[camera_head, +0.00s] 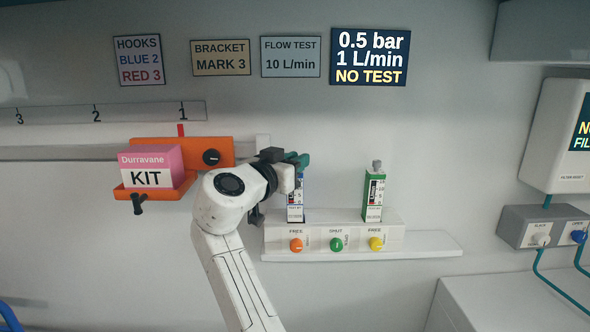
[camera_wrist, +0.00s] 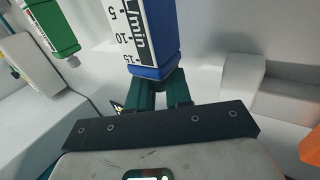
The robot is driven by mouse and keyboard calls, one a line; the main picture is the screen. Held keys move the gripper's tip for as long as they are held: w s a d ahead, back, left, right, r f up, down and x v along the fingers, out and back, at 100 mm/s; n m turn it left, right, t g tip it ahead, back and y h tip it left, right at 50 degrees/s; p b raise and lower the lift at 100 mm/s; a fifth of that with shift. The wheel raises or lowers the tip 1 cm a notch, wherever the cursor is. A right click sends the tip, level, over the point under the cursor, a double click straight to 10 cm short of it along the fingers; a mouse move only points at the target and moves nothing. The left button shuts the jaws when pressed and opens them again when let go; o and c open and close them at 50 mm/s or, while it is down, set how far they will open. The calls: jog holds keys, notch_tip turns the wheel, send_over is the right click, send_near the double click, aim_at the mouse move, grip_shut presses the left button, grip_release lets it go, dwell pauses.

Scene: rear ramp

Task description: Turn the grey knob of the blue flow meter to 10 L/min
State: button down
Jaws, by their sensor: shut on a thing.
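The blue flow meter (camera_head: 295,206) stands upright on the left of a white manifold. In the wrist view the blue flow meter (camera_wrist: 150,35) appears upside down, with scale marks 5, 10 and 15. My gripper (camera_head: 299,161) is at its top, and its teal fingers (camera_wrist: 160,92) are shut on the grey knob. The knob itself is hidden between the fingers. The level inside the meter is too small to read. The wall display (camera_head: 369,57) reads 0.5 bar, 1 L/min, NO TEST. The flow test sign (camera_head: 291,57) reads 10 L/min.
A green flow meter (camera_head: 373,194) with a grey knob stands to the right on the manifold (camera_head: 390,239). Orange, green and yellow knobs sit on its front. An orange bracket (camera_head: 212,148) with a pink and white KIT box (camera_head: 150,169) is left of my gripper.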

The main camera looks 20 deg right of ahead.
jog(key=shift+f+m+g+h+b, duration=0.25)
jog(key=shift+m+g+h+b, duration=0.45)
jog(key=shift+b, duration=0.45)
jog(key=shift+r+m+g+h+b, duration=0.15)
jog(key=shift+m+g+h+b, duration=0.4)
jog(key=shift+g, duration=0.45)
jog(key=shift+r+m+g+h+b, duration=0.15)
jog(key=shift+m+g+h+b, duration=0.2)
jog(key=shift+m+g, duration=0.55)
jog(key=shift+g, duration=0.3)
jog(key=c, duration=1.1)
grip_release()
jog(key=b+v, duration=0.1)
jog(key=v, duration=0.9)
jog(key=shift+s+a, duration=0.25)
jog(key=shift+a, duration=0.1)
